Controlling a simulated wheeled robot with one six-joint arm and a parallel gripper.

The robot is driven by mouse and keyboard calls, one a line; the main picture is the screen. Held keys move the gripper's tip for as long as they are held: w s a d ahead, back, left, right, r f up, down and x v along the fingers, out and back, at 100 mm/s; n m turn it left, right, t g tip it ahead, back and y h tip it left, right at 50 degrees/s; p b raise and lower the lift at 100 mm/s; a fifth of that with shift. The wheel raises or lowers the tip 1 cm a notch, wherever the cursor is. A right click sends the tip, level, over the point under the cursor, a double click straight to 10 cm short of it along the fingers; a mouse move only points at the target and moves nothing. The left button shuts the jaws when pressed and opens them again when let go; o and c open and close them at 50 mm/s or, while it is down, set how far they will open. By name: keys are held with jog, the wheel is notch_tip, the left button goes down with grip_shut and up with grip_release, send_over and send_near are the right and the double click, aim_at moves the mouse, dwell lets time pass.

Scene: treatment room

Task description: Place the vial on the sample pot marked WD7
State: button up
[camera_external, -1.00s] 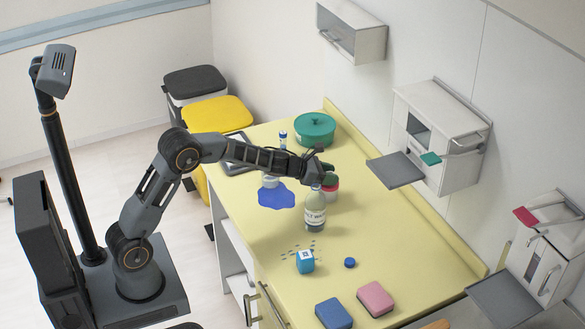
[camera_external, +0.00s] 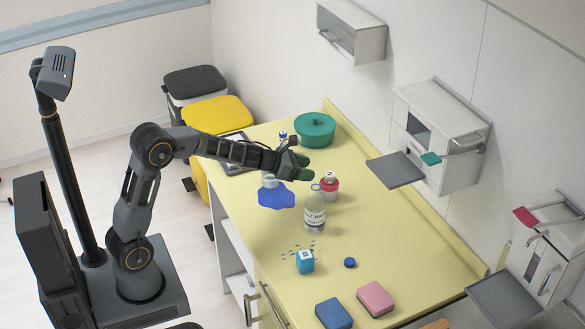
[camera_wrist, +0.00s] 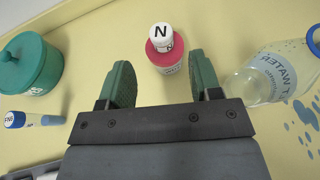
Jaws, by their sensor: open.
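A small white-topped vial (camera_wrist: 160,31) marked N stands on the red sample pot (camera_wrist: 167,57) in the wrist view. The pot's white label is only partly legible and seems to start with W. In the external view the vial (camera_external: 330,175) sits upright on top of the red pot (camera_external: 329,188), touching it. My gripper (camera_wrist: 162,75) is open and empty. Its green fingers are apart, one to each side of the pot in the wrist view. In the external view my gripper (camera_external: 306,168) is up and left of the vial, clear of it.
A water bottle (camera_external: 314,212) stands close in front of the pot. A green lidded pot (camera_external: 314,130), a blue-capped tube (camera_external: 283,137) and a white-lidded container (camera_external: 270,181) by a blue patch stand nearby. Blocks (camera_external: 375,298) lie near the front. The right side of the counter is clear.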

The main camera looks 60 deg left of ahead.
jog(key=s+d+r+m+g+h, duration=0.1)
jog(key=s+d+m+g, duration=0.3)
jog(key=s+m, duration=0.6)
jog(key=s+d+r+m+g+h, duration=0.1)
jog(key=s+d+m+g+h, duration=0.1)
jog(key=s+d+m, duration=0.55)
jog(key=s+a+f+m+g+y, duration=0.2)
jog(key=s+a+m+y, duration=0.1)
jog(key=s+m, duration=0.4)
jog(key=s+a+f+m+g+y, duration=0.1)
jog(key=s+a+f+m+y, duration=0.1)
jog(key=s+m, duration=0.6)
jog(key=shift+a+m+g+y, duration=0.4)
jog(key=shift+a+y, duration=0.1)
jog(key=shift+y, duration=0.1)
